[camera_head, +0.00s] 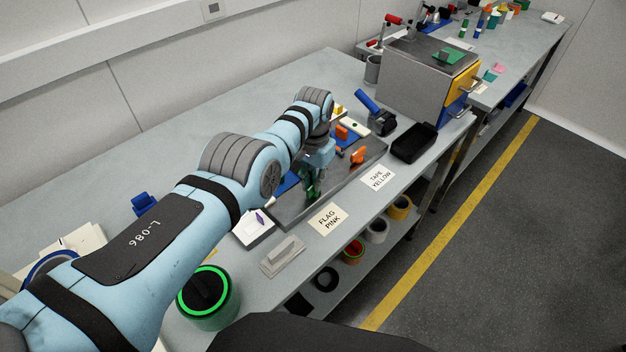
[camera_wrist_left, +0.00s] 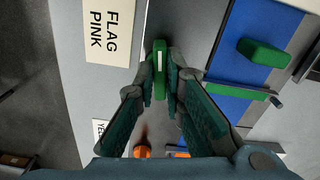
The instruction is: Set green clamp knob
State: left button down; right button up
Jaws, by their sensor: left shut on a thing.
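The green clamp knob (camera_wrist_left: 160,58) has a pale mark on its top and sits between the fingertips of my left gripper (camera_wrist_left: 161,82) in the left wrist view. The fingers are shut on it from both sides. In the head view my left gripper (camera_head: 313,186) points down at the near left part of a dark grey plate (camera_head: 290,212), and the arm and fingers hide most of the knob there. A green block (camera_wrist_left: 263,53) and a green bar (camera_wrist_left: 236,91) lie by blue strips in the wrist view. My right gripper is not in view.
Orange parts (camera_head: 358,155) stand on the plate beyond my gripper. White cards reading FLAG PINK (camera_head: 328,218) and TAPE YELLOW (camera_head: 377,178) lie along the bench's front. A black bin (camera_head: 414,143) and a grey metal box (camera_head: 415,85) stand further right. The back left bench top is clear.

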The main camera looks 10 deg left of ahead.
pick_arm(q)
jog(key=shift+s+f+m, duration=0.15)
jog(key=shift+f+m, duration=0.05)
jog(key=shift+m, duration=0.8)
jog(key=shift+d, duration=0.1)
jog(key=c, duration=1.8)
grip_release()
jog(key=shift+c, duration=0.2)
jog(key=shift+o, duration=0.8)
jog(key=shift+w, duration=0.25)
notch_tip(320, 180, up, 12)
